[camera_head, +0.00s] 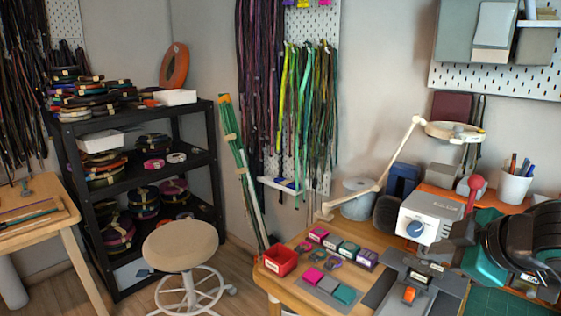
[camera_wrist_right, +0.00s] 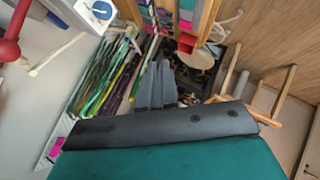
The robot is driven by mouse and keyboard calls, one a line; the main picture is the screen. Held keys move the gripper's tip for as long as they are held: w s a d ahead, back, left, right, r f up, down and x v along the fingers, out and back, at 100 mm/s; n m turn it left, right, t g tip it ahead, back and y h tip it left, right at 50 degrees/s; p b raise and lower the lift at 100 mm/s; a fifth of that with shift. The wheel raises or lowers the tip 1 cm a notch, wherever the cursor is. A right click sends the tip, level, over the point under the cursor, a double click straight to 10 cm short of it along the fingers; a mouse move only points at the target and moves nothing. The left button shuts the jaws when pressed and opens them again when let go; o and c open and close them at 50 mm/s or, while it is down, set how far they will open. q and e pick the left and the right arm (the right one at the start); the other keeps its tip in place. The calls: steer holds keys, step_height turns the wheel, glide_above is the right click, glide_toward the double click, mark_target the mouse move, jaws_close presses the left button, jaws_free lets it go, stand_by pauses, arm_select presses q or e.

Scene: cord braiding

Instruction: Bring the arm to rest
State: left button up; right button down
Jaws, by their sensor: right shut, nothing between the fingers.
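My right arm, black and teal, comes in at the right edge of the head view. Its dark gripper (camera_head: 461,238) is over the right part of the wooden worktable (camera_head: 268,272), beside the white box with a blue dial (camera_head: 424,222). In the right wrist view the two grey fingers of this gripper (camera_wrist_right: 156,82) lie together, with nothing between them. My left gripper is in neither view.
A lamp (camera_head: 452,131) with a jointed arm and a red-knobbed lever (camera_head: 474,190) stand close to the gripper. A pen cup (camera_head: 513,186) is behind. A red bin (camera_head: 280,260) and small coloured boxes sit on the table. A stool (camera_head: 180,245) stands left on the floor.

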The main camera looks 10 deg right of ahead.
steer(key=a+f+m+t+y, duration=0.1)
steer(key=a+f+y, duration=0.1)
steer(key=a+f, duration=0.45)
steer(key=a+f+m+y, duration=0.1)
steer(key=a+f+y, duration=0.15)
steer(key=f, duration=0.65)
steer(key=s+a+f+m+h, duration=0.1)
steer(key=s+a+f+m, duration=0.2)
steer(key=s+f, duration=0.3)
steer(key=s+a+f+m+h, duration=0.2)
steer(key=s+f, duration=0.3)
steer(key=f, duration=0.5)
steer(key=shift+s+a+f+m, duration=0.25)
steer(key=shift+s+a+m, duration=0.15)
steer(key=shift+a, duration=0.45)
steer(key=shift+d, duration=0.15)
